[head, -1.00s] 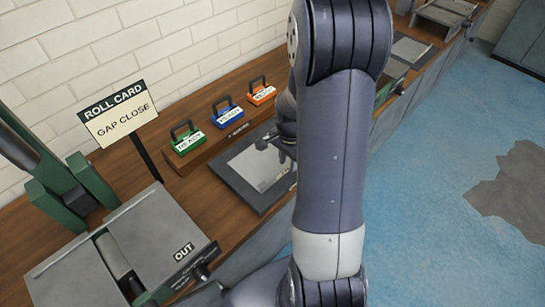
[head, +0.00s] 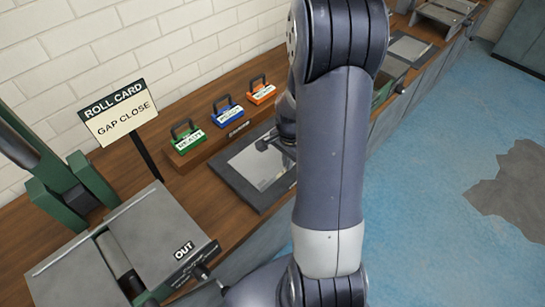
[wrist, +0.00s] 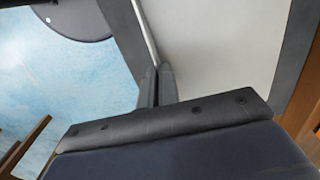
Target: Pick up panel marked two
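A pale grey flat panel (head: 258,166) lies in a dark frame (head: 232,184) on the wooden bench; I can read no number on it. It also shows in the wrist view (wrist: 215,45), with a thin light edge along its left side. My gripper (head: 268,143) is low over the panel's far side in the head view, partly hidden by my arm. In the wrist view my gripper's fingers (wrist: 157,84) are close together at the end of that light edge. Whether they grip it cannot be told.
Green (head: 187,138), blue (head: 228,111) and orange (head: 261,90) handled blocks stand on a wooden ledge behind the panel. A "ROLL CARD GAP CLOSE" sign (head: 117,113) and a grey roller machine marked OUT (head: 160,235) stand at left. Blue floor (head: 430,220) is open at right.

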